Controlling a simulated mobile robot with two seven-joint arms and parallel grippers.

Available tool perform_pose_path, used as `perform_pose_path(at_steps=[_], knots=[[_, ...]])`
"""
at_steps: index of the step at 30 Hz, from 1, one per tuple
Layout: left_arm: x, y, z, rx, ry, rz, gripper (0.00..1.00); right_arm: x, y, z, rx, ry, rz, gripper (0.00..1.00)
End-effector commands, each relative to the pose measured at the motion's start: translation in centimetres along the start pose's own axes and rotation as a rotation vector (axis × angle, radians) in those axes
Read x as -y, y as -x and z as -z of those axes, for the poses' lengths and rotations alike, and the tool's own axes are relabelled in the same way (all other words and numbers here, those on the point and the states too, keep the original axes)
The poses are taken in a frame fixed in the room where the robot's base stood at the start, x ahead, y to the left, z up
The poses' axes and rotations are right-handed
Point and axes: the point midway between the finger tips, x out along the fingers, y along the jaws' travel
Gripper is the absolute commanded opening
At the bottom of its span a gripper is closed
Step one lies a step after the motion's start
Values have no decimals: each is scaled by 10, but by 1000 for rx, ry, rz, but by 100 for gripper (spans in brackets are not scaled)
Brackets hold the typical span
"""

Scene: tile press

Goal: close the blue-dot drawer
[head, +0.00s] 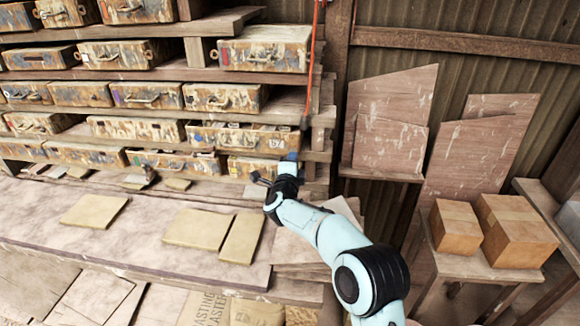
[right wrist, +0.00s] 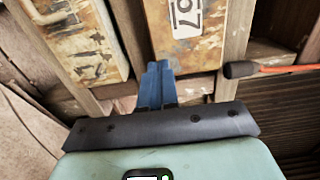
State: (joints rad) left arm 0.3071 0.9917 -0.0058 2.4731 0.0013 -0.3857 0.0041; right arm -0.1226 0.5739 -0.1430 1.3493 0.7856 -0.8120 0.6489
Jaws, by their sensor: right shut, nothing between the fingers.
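I cannot make out a clear blue dot on any drawer, so I cannot tell which one is the blue-dot drawer. A paint-stained drawer with a "67" label (head: 235,137) stands out from the shelf, its open top showing. Its front also shows in the right wrist view (right wrist: 207,45). A lower drawer (head: 248,168) sits below it and shows with its handle in the right wrist view (right wrist: 85,45). My right gripper (head: 289,158) is at these drawers' right end. Its blue fingers (right wrist: 157,85) are together and empty. Contact cannot be told. My left gripper is out of view.
An orange cord (head: 315,50) with a black end hangs close above my right gripper. The bench (head: 150,215) below carries several flat tiles. Boards (head: 390,115) lean on the right wall, and two boxes (head: 457,228) stand on a stool at the right.

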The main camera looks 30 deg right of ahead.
Motion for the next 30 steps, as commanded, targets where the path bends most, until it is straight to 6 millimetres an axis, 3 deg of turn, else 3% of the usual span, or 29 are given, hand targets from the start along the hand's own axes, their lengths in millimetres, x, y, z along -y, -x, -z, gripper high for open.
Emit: perform_pose_path(at_steps=[8,30], knots=[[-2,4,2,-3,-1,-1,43,3,-11,2,-3,-3,7,0],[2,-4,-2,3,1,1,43,4,-10,8,-3,-3,8,0]])
